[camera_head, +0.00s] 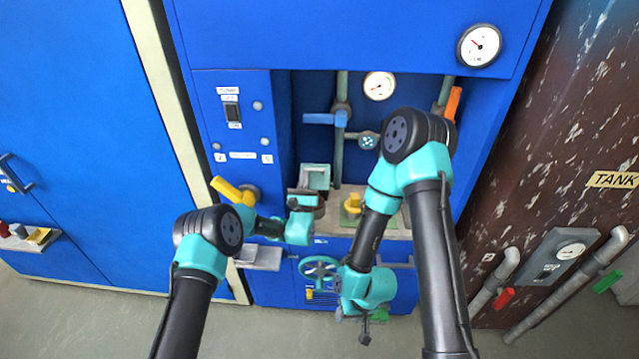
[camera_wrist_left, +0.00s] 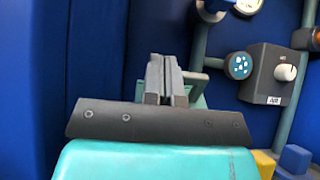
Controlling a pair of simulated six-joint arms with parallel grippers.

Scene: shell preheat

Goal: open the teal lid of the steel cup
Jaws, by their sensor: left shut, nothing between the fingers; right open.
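A small teal squarish part (camera_head: 316,172), which looks like the lid, shows at the back of the grey ledge in the recess. A teal piece (camera_wrist_left: 197,90) with a grey bar also shows behind the fingers in the left wrist view. The steel cup itself is mostly hidden, and I cannot tell how far the lid is raised. My left gripper (camera_head: 308,196) is just in front of the teal part, shut and empty; its closed fingers (camera_wrist_left: 165,80) show in the left wrist view. I cannot tell whether they touch it. My right gripper (camera_head: 362,322) hangs low, open, in front of the blue cabinet.
A yellow knob (camera_head: 352,203) stands on the ledge right of the teal part. A yellow lever (camera_head: 233,190) sticks out on the left panel. A blue-handled valve (camera_head: 322,118) and pipes are behind. A teal handwheel (camera_head: 318,268) is below the ledge.

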